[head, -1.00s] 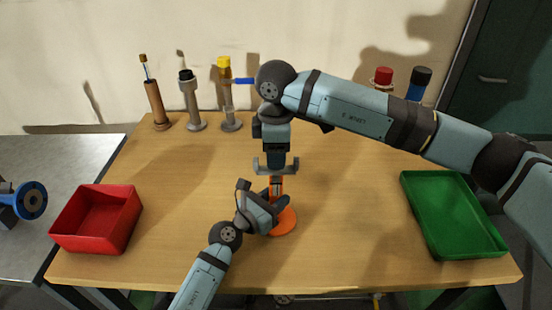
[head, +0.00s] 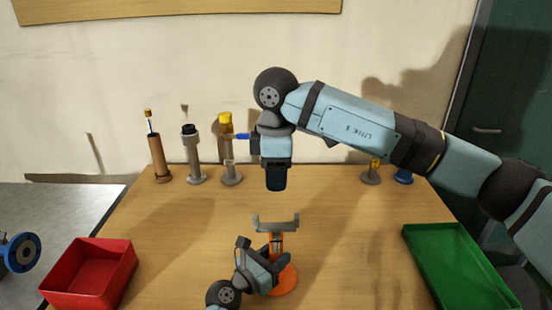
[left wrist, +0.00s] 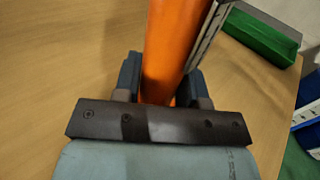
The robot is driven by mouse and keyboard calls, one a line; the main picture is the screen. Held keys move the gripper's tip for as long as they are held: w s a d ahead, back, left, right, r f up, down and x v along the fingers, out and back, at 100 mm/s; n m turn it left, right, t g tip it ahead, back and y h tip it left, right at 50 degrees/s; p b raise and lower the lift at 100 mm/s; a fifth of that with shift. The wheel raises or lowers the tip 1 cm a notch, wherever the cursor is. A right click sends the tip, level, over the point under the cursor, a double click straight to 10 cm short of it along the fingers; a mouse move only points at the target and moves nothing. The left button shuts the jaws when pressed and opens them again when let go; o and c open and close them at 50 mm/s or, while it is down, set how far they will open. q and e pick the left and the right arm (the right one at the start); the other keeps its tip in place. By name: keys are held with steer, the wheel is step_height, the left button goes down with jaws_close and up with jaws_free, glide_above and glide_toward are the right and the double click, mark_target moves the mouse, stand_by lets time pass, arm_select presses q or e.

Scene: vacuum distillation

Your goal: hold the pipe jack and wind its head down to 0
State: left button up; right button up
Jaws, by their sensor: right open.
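The pipe jack stands upright on the table, with an orange column and round base (head: 287,281) and a grey forked head (head: 277,224) on top. A pale scale strip runs along its orange column (left wrist: 172,50) in the left wrist view. My left gripper (head: 268,270) is at the column, low on the jack. In the left wrist view its two fingers (left wrist: 165,88) sit on either side of the column, closed on it. My right gripper (head: 276,186) points down above the head, open and empty, with a clear gap between them. The scale reading is too small to tell.
A red bin (head: 90,274) is at the left and a green tray (head: 458,268) at the right. Several capped posts stand along the back edge, one with a yellow top (head: 226,124). The table around the jack is clear.

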arm_select(q)
steer(key=o, duration=0.4)
steer(key=v, duration=1.2)
steer(key=shift+r, duration=0.1)
steer(key=shift+d, duration=0.1)
steer(key=o, duration=0.4)
